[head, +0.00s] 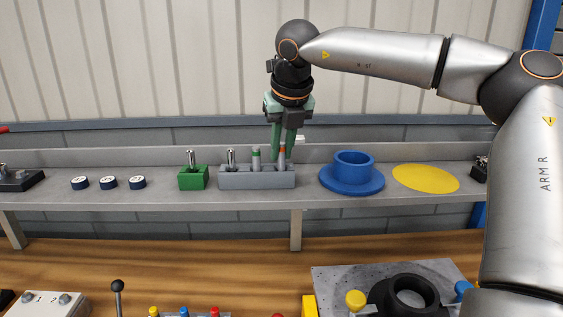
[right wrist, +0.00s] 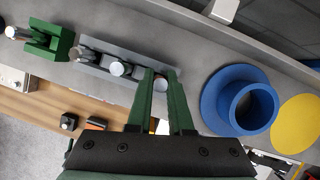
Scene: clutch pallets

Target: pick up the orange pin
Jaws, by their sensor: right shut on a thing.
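The orange pin (head: 282,154), a metal pin with an orange band, stands upright in the right end of a grey block (head: 256,180) on the shelf. My right gripper (head: 283,147) points down from above and is shut on the pin's upper part. In the right wrist view the pin's round top (right wrist: 161,85) shows between the green fingertips (right wrist: 161,76). The pin's lower end is hidden in the block. My left gripper is not in view.
A green block (head: 193,180) with a metal pin is left of the grey block. A blue flanged ring (head: 351,182) and a yellow disc (head: 426,178) lie to the right. Several dark round parts (head: 108,183) sit farther left. A wall stands close behind the shelf (head: 60,205).

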